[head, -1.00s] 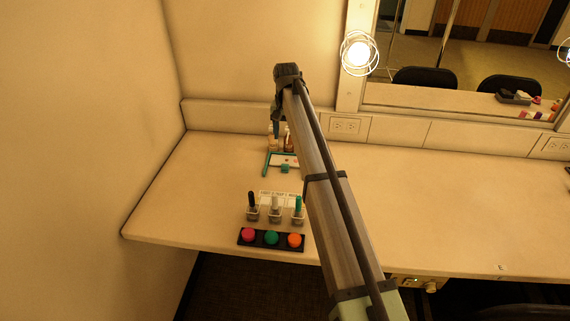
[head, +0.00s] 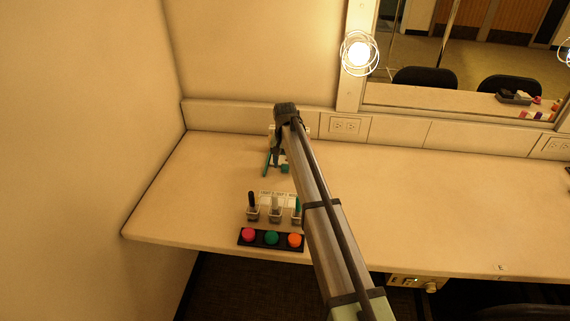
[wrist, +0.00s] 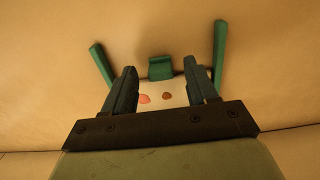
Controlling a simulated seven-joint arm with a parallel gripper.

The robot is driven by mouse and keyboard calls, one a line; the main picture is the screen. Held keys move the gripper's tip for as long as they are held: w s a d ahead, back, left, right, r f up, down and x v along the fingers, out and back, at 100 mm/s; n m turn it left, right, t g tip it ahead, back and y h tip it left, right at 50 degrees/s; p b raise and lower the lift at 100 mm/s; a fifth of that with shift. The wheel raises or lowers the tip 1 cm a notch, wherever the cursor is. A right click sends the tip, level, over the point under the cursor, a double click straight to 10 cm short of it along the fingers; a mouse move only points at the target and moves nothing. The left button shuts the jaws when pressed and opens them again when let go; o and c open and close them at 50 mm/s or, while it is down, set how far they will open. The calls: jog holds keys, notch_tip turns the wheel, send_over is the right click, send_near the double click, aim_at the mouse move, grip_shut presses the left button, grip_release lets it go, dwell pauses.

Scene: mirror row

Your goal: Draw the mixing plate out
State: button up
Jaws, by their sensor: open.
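The mixing plate (wrist: 172,97) is pale, with a red-orange and a brown spot. A green tab (wrist: 160,68) stands at its edge, and the tab also shows in the head view (head: 285,169). Green rails lie on both sides, a left one (wrist: 101,64) and a right one (wrist: 219,52). My gripper (wrist: 158,66) is open over the plate, its fingers apart on either side of the spots and the tab, between the rails. I cannot tell whether it touches anything. In the head view my wrist and arm hide most of the plate.
In front stand small holders with a black (head: 252,201), a pale and a teal tool. At the counter's front edge is a dark tray (head: 259,243) with pink, green and orange pots. A wall is at left; the counter (head: 430,205) to the right is clear.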

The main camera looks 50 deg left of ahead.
jog(key=shift+f, duration=0.45)
grip_shut()
dwell(0.3)
